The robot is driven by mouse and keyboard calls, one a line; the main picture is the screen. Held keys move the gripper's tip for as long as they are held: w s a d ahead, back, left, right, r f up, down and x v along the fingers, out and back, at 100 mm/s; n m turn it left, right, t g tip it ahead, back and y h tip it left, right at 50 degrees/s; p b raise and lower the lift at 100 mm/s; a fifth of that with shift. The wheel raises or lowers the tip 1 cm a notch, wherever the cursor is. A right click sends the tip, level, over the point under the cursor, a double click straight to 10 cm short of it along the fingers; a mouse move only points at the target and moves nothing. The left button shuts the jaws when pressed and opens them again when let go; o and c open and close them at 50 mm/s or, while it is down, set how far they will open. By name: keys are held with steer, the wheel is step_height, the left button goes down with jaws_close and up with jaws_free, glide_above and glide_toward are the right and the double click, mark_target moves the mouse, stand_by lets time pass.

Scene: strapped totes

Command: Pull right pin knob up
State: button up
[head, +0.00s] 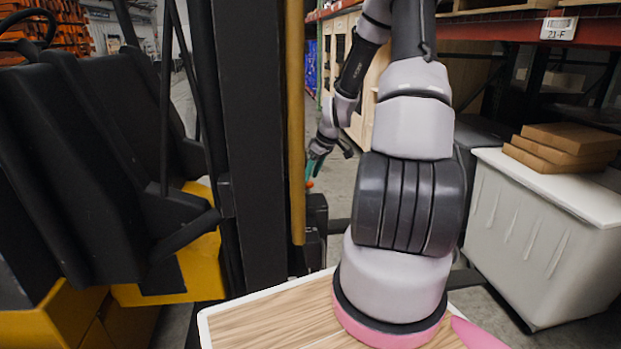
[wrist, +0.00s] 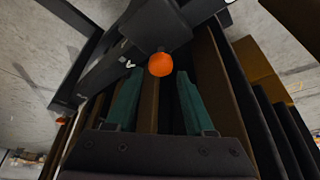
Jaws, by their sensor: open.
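A round orange knob (wrist: 160,64) shows in the wrist view, in line with the gap between my fingertips and seemingly just beyond them. It sits by a dark metal block. A second orange knob (wrist: 61,120) is far to the left in that view, so the first is the right one there. My gripper (wrist: 159,78) is open with teal fingers, one on each side of the line to the knob, and nothing is held. In the head view my gripper (head: 314,168) is small, beside the forklift mast, with a bit of orange knob (head: 309,184) just below it.
The forklift's dark mast (head: 250,130) and a yellow upright bar (head: 296,120) stand close left of my arm. A white tote (head: 545,235) with flat cardboard boxes (head: 565,140) stands at right. Dark bars (wrist: 130,60) crowd the knob in the wrist view.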

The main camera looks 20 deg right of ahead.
steer(key=v, duration=0.9)
steer(key=shift+s, duration=0.2)
